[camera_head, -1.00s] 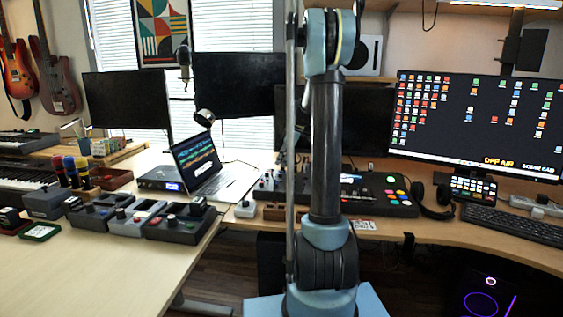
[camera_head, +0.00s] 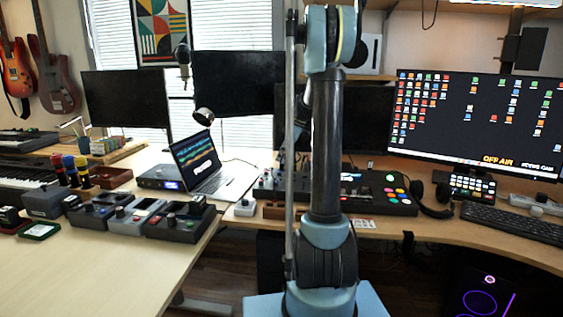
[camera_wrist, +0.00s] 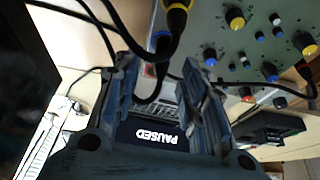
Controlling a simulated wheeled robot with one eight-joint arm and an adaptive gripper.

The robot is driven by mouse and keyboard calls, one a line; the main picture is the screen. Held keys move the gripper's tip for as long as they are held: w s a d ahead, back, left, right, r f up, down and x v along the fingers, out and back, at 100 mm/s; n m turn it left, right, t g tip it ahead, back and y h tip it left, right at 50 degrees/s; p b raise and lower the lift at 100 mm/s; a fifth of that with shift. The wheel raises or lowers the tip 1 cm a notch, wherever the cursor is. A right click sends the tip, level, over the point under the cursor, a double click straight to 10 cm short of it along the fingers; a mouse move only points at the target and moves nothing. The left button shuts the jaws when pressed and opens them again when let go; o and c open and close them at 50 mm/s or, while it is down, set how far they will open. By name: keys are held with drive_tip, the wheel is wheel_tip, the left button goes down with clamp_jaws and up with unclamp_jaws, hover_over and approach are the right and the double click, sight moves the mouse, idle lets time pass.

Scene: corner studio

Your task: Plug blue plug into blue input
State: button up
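My gripper (camera_wrist: 158,78) fills the middle of the wrist view. A yellow-ended plug (camera_wrist: 176,4) with a black cable is at the top edge. In the head view my arm hides the gripper's workplace.
Black cables (camera_wrist: 104,30) loop past the fingers. A screen reading PAUSED (camera_wrist: 160,137) shows between them. In the head view, an open laptop (camera_head: 197,160), pedals (camera_head: 180,222), a console with coloured buttons (camera_head: 388,188) and a keyboard (camera_head: 512,224) crowd the desks. The left desk's front (camera_head: 95,275) is clear.

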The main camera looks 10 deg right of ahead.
drive_tip(key=v, duration=0.9)
drive_tip(key=shift+r, duration=0.35)
